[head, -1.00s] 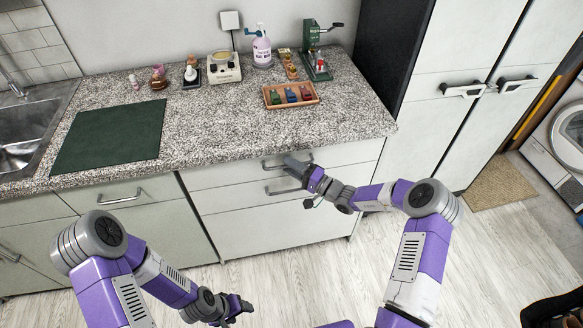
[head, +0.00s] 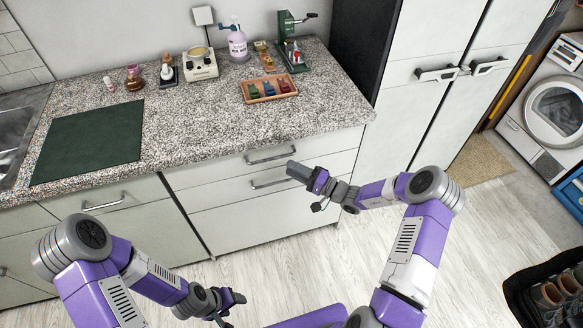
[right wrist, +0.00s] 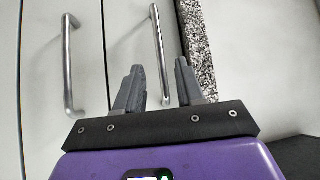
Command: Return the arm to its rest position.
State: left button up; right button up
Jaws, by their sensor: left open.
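My right gripper (head: 298,172) is in front of the white drawer cabinet, just right of the upper drawer handle (head: 270,155) and the second handle (head: 268,183). Two bar handles (right wrist: 160,55) lie beyond the fingers there, and I see no grip on either. My left gripper (head: 238,298) is low over the wooden floor (head: 270,260), left of the middle. It is open and empty. Both arms are bent at the elbow.
The speckled countertop (head: 190,125) carries a green mat (head: 90,142), a wooden tray (head: 246,92) with small coloured items, a pump bottle (head: 238,45) and a green press (head: 287,40). Tall white cabinets, a washing machine (head: 556,108) and a shoe tray (head: 515,290) are on the right.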

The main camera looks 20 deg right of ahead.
dwell(0.3)
jog(key=s+a+f+n+g+h+p, duration=0.1)
jog(key=s+a+f+g, duration=0.4)
jog(key=s+a+g, duration=0.15)
jog(key=s+a+f+n+g, duration=0.1)
jog(key=s+a+f+g, duration=0.45)
jog(key=s, duration=0.25)
jog(key=s+f+n+h, duration=0.1)
jog(key=s+f+h, duration=0.1)
jog(key=s, duration=0.3)
jog(key=s+d+f+n+g+h+p, duration=0.1)
jog(key=s+f+h, duration=0.1)
jog(key=s+h, duration=0.1)
jog(key=s+d+f+h+p, duration=0.1)
jog(key=s+h, duration=0.2)
jog(key=s, duration=0.3)
jog(key=shift+s+f+n+h, duration=0.3)
jog(key=shift+f+n, duration=0.1)
jog(key=shift+d, duration=0.1)
